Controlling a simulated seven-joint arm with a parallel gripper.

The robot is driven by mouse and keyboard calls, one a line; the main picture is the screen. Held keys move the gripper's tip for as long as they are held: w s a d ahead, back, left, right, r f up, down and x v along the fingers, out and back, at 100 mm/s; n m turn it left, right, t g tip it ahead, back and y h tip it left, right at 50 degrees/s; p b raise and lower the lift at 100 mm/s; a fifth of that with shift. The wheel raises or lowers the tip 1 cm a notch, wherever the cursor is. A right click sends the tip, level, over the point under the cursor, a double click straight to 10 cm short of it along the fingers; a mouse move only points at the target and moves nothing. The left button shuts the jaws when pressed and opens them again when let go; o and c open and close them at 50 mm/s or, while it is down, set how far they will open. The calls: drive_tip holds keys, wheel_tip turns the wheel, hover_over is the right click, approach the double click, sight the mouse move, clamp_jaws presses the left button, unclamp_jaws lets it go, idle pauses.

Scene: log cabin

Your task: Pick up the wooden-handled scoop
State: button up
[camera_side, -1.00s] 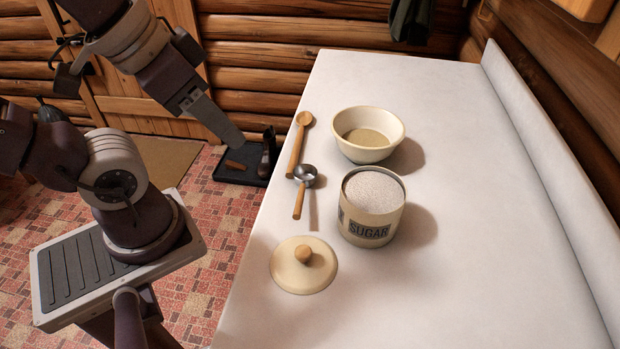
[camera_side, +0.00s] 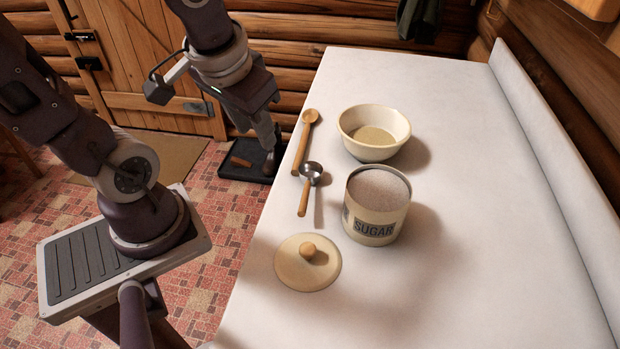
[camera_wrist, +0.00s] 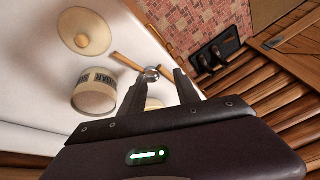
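The scoop (camera_side: 304,198), with a wooden handle and a small metal bowl, lies on the white table near its left edge. In the wrist view, its handle (camera_wrist: 127,62) points to the upper left and its metal bowl appears near the gap between my fingers. My gripper (camera_side: 268,140) is in the air left of the table edge, apart from the scoop. In the wrist view, my gripper (camera_wrist: 160,78) shows two separated fingers with nothing held between them.
A wooden spoon (camera_side: 303,148) lies just behind the scoop. A cream bowl (camera_side: 373,150) and an open sugar canister (camera_side: 375,222) stand to its right. A knobbed lid (camera_side: 304,272) lies in front. The table's right side is clear. A black boot tray (camera_side: 236,160) is on the floor.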

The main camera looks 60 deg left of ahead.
sight(306, 188)
drive_tip(key=w+f+n+h, duration=0.1)
drive_tip(key=w+f+n, duration=0.1)
drive_tip(key=f, duration=0.3)
drive_tip(key=w+d+f+n+g+h, duration=0.1)
drive_tip(key=w+f+n, duration=0.1)
drive_tip(key=f, duration=0.3)
drive_tip(key=w+d+f+n+h, duration=0.1)
drive_tip(key=w+f+n+h, duration=0.1)
drive_tip(key=f, duration=0.3)
drive_tip(key=shift+w+d+f+g, duration=0.1)
drive_tip(key=shift+w+g, duration=0.2)
drive_tip(key=shift+w, duration=0.55)
drive_tip(key=shift+c, duration=0.2)
clamp_jaws()
